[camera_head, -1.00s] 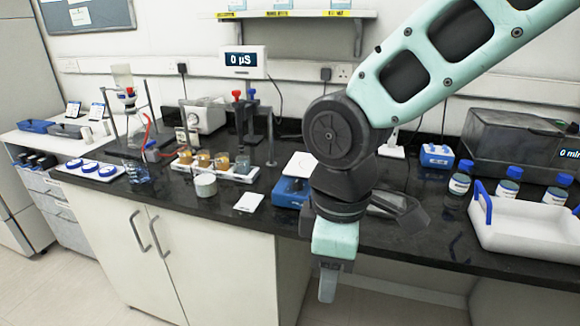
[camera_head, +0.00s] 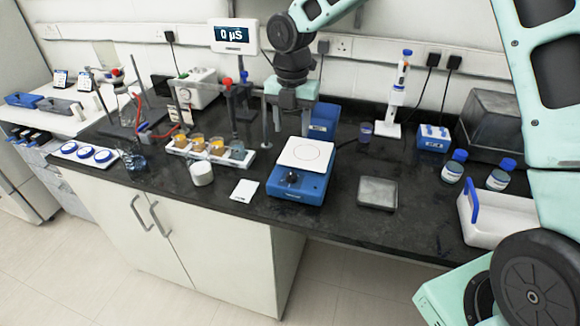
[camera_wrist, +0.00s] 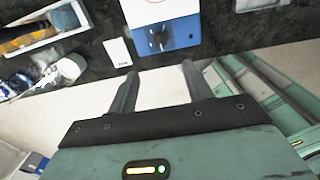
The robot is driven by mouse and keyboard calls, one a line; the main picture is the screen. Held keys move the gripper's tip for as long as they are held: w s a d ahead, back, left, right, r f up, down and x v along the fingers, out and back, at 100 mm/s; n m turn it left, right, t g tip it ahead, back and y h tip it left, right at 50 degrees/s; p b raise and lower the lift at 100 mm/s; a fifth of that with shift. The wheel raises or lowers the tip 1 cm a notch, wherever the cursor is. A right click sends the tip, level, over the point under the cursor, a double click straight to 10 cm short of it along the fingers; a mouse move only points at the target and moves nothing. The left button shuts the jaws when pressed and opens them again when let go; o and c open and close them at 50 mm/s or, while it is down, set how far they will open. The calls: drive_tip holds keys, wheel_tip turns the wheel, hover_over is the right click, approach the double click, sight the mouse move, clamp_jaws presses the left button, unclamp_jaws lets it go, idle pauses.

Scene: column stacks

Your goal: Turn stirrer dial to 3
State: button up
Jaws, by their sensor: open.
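The stirrer is a blue box (camera_head: 297,192) with a white square top plate (camera_head: 305,154), standing near the bench's front edge. Its black dial (camera_head: 291,178) is on the front face and also shows in the wrist view (camera_wrist: 158,36), near the top. Numbers around the dial are too small to read. My gripper (camera_head: 290,128) appears just above and behind the plate in the head view. In the wrist view my gripper (camera_wrist: 158,72) has its two fingers spread and empty, with the dial beyond the tips, roughly centred between them and apart from them.
A white card (camera_head: 244,190) and a white cup (camera_head: 201,173) are left of the stirrer. A rack of jars (camera_head: 210,150) stands behind them. A grey square dish (camera_head: 377,193) lies to the right. Bench between stirrer and dish is clear.

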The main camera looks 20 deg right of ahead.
sight(292, 172)
wheel_tip(292, 172, down, 15)
drive_tip(key=p, duration=0.3)
drive_tip(key=shift+s, duration=0.1)
drive_tip(key=c, duration=1)
